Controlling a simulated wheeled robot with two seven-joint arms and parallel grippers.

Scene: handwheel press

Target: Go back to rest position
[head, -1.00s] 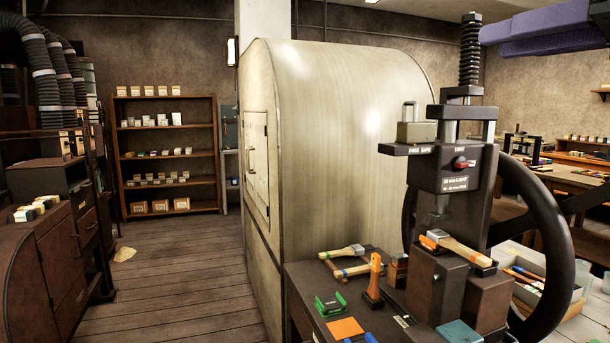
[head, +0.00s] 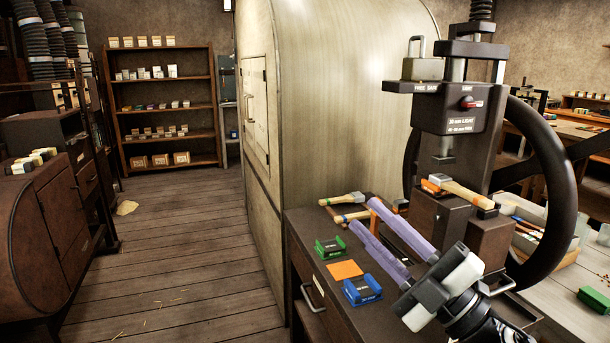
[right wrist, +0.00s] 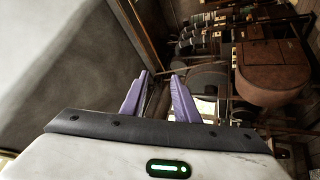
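The handwheel press (head: 459,125) stands on the bench at right, with its dark handwheel (head: 548,180) on the right side. A metal weight with a handle (head: 416,70) sits on its left shelf. A wooden-handled tool (head: 462,192) lies across a block under the ram. My right gripper (head: 363,215) reaches in from the lower right over the bench, in front of the press. Its two purple fingers are apart with nothing between them; they also show open in the right wrist view (right wrist: 160,76). My left gripper is in neither view.
The dark bench (head: 310,232) carries a green holder (head: 331,248), an orange square (head: 345,270), a blue holder (head: 362,290) and wooden-handled tools (head: 342,199). A large rounded metal cabinet (head: 340,100) stands behind. The wooden floor (head: 190,245) at left is mostly clear.

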